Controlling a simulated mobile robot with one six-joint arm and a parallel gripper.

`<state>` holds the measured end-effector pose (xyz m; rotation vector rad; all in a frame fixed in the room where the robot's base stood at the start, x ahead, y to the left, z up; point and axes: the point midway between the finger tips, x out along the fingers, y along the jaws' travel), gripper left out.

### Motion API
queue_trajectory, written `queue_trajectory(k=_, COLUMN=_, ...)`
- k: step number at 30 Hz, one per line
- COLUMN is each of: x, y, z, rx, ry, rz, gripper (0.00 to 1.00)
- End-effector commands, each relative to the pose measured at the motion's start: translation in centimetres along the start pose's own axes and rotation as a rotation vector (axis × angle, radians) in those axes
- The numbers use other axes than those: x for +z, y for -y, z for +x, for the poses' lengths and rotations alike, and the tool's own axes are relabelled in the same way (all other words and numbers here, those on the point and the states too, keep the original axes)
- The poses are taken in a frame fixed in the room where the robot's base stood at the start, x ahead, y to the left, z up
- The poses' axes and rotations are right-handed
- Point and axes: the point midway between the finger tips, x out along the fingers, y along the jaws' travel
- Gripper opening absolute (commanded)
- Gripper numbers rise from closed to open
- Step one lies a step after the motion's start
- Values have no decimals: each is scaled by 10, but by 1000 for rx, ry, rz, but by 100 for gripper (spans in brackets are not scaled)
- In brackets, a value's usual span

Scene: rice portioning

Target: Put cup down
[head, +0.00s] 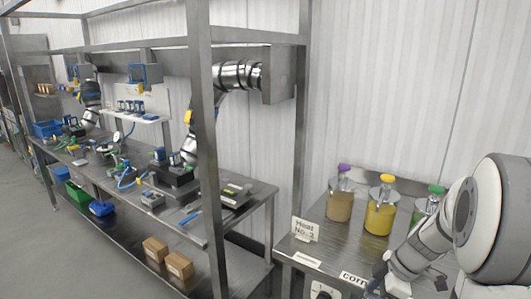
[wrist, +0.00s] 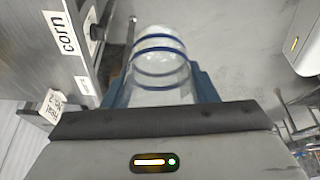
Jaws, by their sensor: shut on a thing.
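The cup (wrist: 160,65) is clear with blue rings and shows in the middle of the wrist view. My gripper (wrist: 162,82) is shut on it, with a blue-grey finger on each side. The near end of the cup is hidden behind the gripper body. In the head view, my arm comes in from the right and my gripper is at the lower edge beside the metal counter (head: 290,246). The cup cannot be made out clearly there. The counter front with the "corn" label (wrist: 63,33) is left of the cup in the wrist view, apparently apart from it.
Jars with purple (head: 340,198), yellow (head: 380,210) and green (head: 428,205) lids stand on the counter. A "Heat No. 2" sign (head: 304,230) stands at its left edge. A long workbench (head: 262,190) with metal posts is at the left. Bare grey floor (head: 30,190) lies beyond.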

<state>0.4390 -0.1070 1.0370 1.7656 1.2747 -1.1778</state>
Motion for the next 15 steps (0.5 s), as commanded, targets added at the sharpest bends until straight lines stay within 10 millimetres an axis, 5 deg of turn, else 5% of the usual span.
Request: queue_trajectory(k=15, x=-8, y=-62, z=77, rx=258, ry=2, rz=632, gripper=31)
